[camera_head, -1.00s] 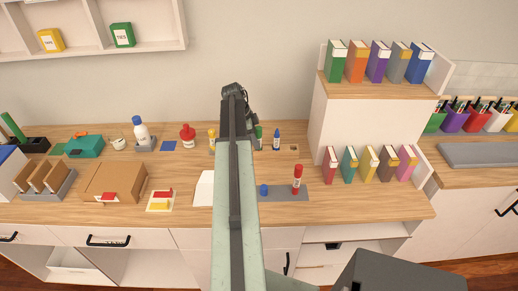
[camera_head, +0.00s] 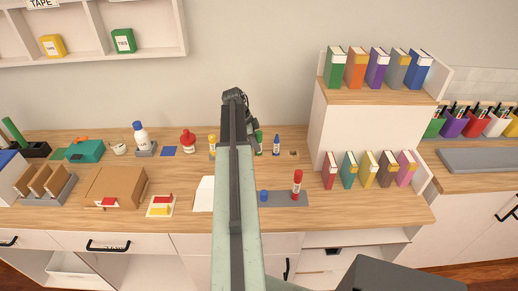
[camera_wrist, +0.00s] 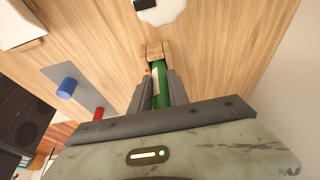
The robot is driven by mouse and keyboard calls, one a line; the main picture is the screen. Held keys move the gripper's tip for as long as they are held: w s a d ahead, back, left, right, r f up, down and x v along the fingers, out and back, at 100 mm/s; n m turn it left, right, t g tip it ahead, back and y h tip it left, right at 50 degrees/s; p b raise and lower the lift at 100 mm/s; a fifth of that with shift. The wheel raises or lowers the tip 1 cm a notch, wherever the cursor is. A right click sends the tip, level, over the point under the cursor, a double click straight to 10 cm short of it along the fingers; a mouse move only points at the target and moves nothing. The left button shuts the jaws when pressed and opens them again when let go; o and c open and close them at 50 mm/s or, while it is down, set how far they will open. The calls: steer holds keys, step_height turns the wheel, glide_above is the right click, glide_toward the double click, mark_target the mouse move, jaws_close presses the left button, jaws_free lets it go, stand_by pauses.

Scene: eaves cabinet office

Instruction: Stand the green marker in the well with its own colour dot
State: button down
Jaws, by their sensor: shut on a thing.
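The green marker (camera_head: 259,138) shows just right of my arm at the back of the desk, partly hidden by the arm. In the wrist view the green marker (camera_wrist: 160,82) lies between the two dark fingers of my gripper (camera_wrist: 160,88), which is shut on it. A small tan wooden piece (camera_wrist: 154,50) is at the marker's far end; I cannot tell whether they touch. A small dark hole (camera_head: 294,153) is right of the blue one.
White paper (camera_head: 204,193) lies left of my arm. A shelf unit with binders (camera_head: 352,120) stands at right. A red bottle (camera_head: 188,142) is at the back left.

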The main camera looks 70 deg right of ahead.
mark_target(259, 132)
steer(key=shift+r+p, duration=2.95)
step_height(259, 132, up, 14)
steer(key=p, duration=1.4)
step_height(259, 132, down, 10)
steer(key=b, duration=1)
steer(key=shift+f, duration=0.1)
steer(key=s+d+f+n+t+h+b, duration=0.1)
steer(key=s+d+f+n+h+b, duration=0.1)
steer(key=s+d+n, duration=0.45)
steer(key=s+a+r+p, duration=0.1)
steer(key=s+r+p, duration=0.1)
steer(key=s, duration=0.5)
steer(key=shift+s+a+r, duration=0.35)
steer(key=shift+s, duration=0.05)
